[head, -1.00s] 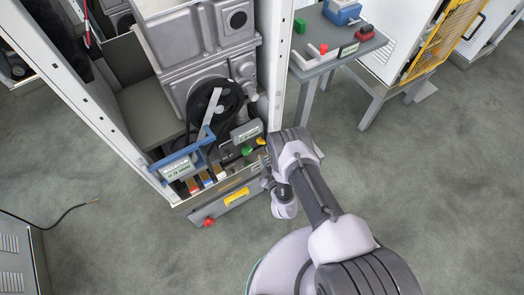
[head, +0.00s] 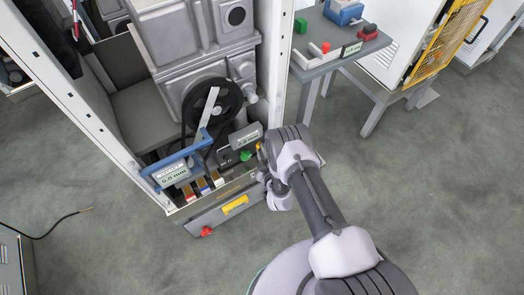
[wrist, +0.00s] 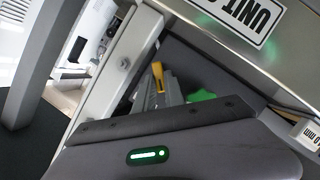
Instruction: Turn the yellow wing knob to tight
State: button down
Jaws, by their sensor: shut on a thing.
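The yellow wing knob (head: 258,147) is at the right end of the machine's lower shelf in the head view, beside the white frame post. In the wrist view the yellow wing knob (wrist: 158,72) shows beyond the dark edge of my gripper's body, its wing pointing up in the picture. My gripper (wrist: 162,95) is shut on the knob, with its fingers partly hidden behind that edge. In the head view my wrist covers most of the gripper. I cannot read any tightness mark.
A green knob (head: 245,155) sits just left of the yellow one; it also shows in the wrist view (wrist: 203,96). A white post (wrist: 125,65) stands close by. A yellow handle (head: 235,205) and a red knob (head: 207,231) are on the front panel. A side table (head: 345,55) stands right.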

jog(key=m+p, duration=0.1)
jog(key=m+g+y, duration=0.1)
jog(key=shift+w+d+r+m+p, duration=0.15)
jog(key=shift+d+r+m+p, duration=0.05)
jog(key=shift+m+p, duration=0.2)
jog(key=shift+w+d+m+g+y, duration=0.1)
jog(key=shift+m+g+y, duration=0.35)
jog(key=shift+m, duration=0.4)
jog(key=shift+d+m+g+y, duration=0.1)
jog(key=shift+m+g+y, duration=0.35)
jog(key=shift+m, duration=0.4)
jog(key=c, duration=1.4)
grip_release()
jog(key=shift+c, duration=0.2)
